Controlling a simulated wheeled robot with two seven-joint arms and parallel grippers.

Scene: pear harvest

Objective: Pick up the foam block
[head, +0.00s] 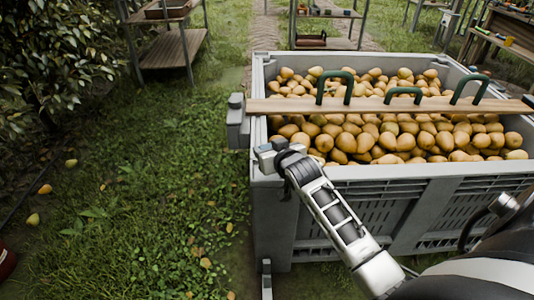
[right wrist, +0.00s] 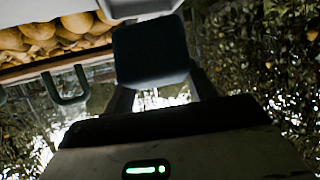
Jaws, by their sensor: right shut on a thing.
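The foam block is a dark grey block (right wrist: 150,52) in the right wrist view, held between the two fingers of my right gripper (right wrist: 160,95). In the head view my right gripper (head: 254,146) is at the near left corner of the pear bin. A grey block (head: 237,128) just beyond it, outside the bin's left wall, appears to be the same foam block. The gripper is shut on it. My left gripper does not show in either view.
The large grey bin (head: 340,172) is full of pears (head: 360,140). A wooden plank (head: 290,106) with green handles lies across its top. Shelves (head: 175,50) stand at the back. Grass (head: 140,210) with a few fallen pears is open to the left.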

